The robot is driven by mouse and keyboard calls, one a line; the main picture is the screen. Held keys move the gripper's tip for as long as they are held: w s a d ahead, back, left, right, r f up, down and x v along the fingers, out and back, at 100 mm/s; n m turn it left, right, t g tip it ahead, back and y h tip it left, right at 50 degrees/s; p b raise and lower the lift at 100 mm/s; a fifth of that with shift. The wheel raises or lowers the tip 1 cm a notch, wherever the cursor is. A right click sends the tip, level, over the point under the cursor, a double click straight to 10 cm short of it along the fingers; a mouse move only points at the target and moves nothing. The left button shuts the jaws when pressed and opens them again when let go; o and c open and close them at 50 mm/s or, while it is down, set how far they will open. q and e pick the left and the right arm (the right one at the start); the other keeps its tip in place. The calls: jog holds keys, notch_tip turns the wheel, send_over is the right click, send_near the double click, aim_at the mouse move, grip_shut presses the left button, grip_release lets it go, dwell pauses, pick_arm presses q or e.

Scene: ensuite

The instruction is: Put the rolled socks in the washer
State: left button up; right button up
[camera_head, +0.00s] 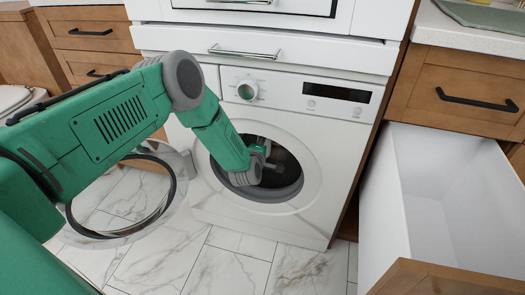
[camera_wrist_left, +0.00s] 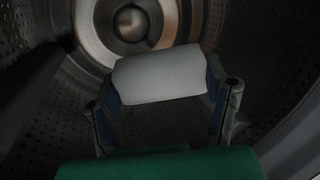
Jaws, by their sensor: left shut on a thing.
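The white washer (camera_head: 311,150) stands ahead with its round door (camera_head: 128,215) swung open to the left. My left arm reaches into the drum opening, and the wrist is at the opening in the head view. In the left wrist view, my left gripper (camera_wrist_left: 163,103) is inside the perforated metal drum (camera_wrist_left: 275,75). It is shut on the rolled socks (camera_wrist_left: 158,76), a pale grey-white roll lying crosswise between its fingers. The socks and the fingertips are hidden in the head view. My right gripper is not in view.
An open, empty white drawer (camera_head: 450,215) juts out at the right of the washer. Wooden cabinets (camera_head: 455,78) flank the washer. The marble-tiled floor (camera_head: 230,265) in front is clear.

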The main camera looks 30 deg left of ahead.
pick_arm(q)
jog(key=o, duration=1.2)
jog(key=shift+o, duration=0.2)
jog(key=shift+s, duration=0.1)
jog(key=s+f+p+v, duration=0.1)
jog(key=f+p+v, duration=0.1)
jog(key=v, duration=1.1)
jog(key=s+f+p+v, duration=0.1)
jog(key=f+p+v, duration=0.2)
jog(key=v, duration=1)
jog(key=shift+s+d, duration=0.3)
